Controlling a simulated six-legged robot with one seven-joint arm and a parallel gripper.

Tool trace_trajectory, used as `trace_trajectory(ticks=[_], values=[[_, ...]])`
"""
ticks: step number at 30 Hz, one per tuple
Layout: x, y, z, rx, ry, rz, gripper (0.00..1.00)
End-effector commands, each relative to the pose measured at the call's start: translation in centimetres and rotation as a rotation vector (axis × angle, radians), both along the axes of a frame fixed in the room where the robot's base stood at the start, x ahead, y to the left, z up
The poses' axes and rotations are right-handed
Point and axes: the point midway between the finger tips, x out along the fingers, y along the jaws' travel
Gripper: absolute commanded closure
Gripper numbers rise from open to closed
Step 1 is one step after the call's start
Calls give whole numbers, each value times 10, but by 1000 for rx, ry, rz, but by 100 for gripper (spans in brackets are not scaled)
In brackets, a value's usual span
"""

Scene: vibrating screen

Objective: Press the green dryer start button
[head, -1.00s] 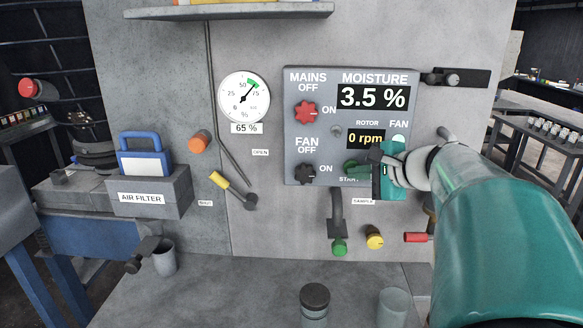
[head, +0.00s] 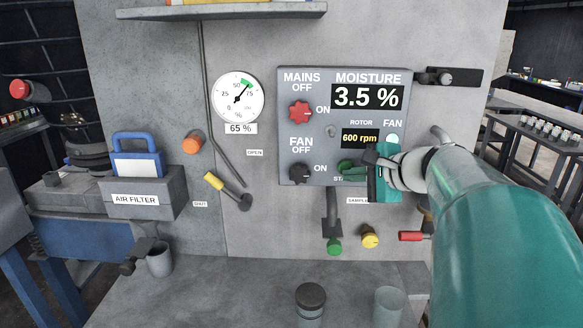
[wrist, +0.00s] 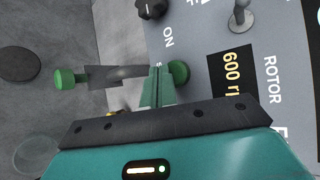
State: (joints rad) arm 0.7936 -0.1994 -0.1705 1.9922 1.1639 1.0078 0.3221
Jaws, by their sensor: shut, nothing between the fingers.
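The green start button (head: 345,167) is on the lower part of the grey control panel (head: 290,130), right of the FAN knob. In the wrist view the round green button (wrist: 179,73) shows just right of my fingertips. My gripper (wrist: 158,73) is shut and empty, its tips close beside the button; I cannot tell whether they touch it. In the head view my gripper (head: 354,172) reaches in from the right and partly covers the button and its START label. The rotor display (head: 360,138) reads 600 rpm.
Below the panel are a green-ended lever (head: 334,246), a yellow knob (head: 370,241) and a red handle (head: 411,236). The red MAINS knob (head: 301,112) and dark FAN knob (head: 300,173) are left of my gripper. A dark-lidded jar (head: 310,300) stands on the counter below.

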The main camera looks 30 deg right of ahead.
Motion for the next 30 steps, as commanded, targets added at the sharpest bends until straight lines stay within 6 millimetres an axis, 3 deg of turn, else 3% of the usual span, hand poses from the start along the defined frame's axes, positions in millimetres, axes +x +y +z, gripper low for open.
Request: trace_trajectory(ticks=[13,30], values=[[-5,4,0,0,-1,1,100],[-43,30,0,0,-1,1,100]])
